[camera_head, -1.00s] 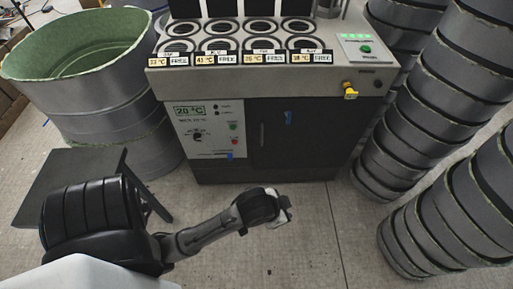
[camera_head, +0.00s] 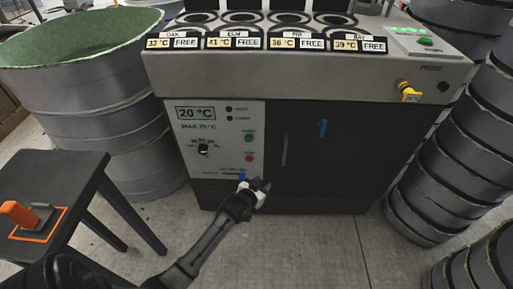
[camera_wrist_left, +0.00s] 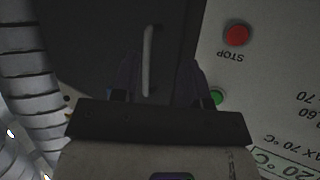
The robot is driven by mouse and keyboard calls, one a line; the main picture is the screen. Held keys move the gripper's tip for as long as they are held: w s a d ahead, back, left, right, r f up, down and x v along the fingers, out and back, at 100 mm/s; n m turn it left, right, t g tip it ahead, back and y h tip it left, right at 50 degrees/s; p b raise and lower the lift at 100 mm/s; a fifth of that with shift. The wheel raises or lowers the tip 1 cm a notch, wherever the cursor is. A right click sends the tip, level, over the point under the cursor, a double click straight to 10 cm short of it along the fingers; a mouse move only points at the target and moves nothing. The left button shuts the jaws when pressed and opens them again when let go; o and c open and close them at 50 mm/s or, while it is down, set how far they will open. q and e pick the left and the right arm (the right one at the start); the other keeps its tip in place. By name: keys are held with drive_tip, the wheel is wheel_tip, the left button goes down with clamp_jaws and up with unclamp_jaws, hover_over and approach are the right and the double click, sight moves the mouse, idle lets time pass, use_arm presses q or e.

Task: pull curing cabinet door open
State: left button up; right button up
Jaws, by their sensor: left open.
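The curing cabinet (camera_head: 205,190) stands straight ahead. Its dark door (camera_head: 345,165) is shut, with a thin grey vertical handle (camera_head: 284,150) near its left edge and a blue part (camera_head: 322,128) higher up to the right. My left gripper (camera_head: 264,185) is open and empty, low in front of the cabinet and below and left of the handle in the head view. In the left wrist view the handle (camera_wrist_left: 149,60) appears beyond and between the open fingers (camera_wrist_left: 158,80), with no contact visible. My right gripper is not in view.
A control panel (camera_head: 215,115) with dial and buttons is left of the door. A black stool (camera_head: 60,175) bearing an orange-handled tool (camera_head: 20,215) stands at left, by a big green-lined mould (camera_head: 80,90). Stacked grey moulds (camera_head: 425,165) stand at right. Floor before the door is clear.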

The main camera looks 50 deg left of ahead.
sight(284, 154)
use_arm(q)
wheel_tip(284, 154, up, 5)
drive_tip(key=w+t, duration=0.1)
drive_tip(key=t, duration=0.4)
drive_tip(key=b+x, duration=0.2)
drive_tip(key=x, duration=0.2)
drive_tip(key=b+x, duration=0.2)
drive_tip(key=x, duration=0.2)
drive_tip(key=f+b+x, duration=0.1)
drive_tip(key=b+x, duration=0.1)
drive_tip(key=x, duration=0.2)
drive_tip(key=shift+w+d, duration=0.15)
drive_tip(key=shift+d, duration=0.05)
drive_tip(key=shift+w+a+r+b, duration=0.15)
drive_tip(key=shift+w+b, duration=0.3)
drive_tip(key=shift+w, duration=0.15)
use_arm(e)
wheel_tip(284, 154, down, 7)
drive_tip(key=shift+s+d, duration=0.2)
use_arm(q)
drive_tip(key=shift+c, duration=0.2)
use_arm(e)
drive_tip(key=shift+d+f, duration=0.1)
use_arm(q)
drive_tip(key=c, duration=0.3)
clamp_jaws()
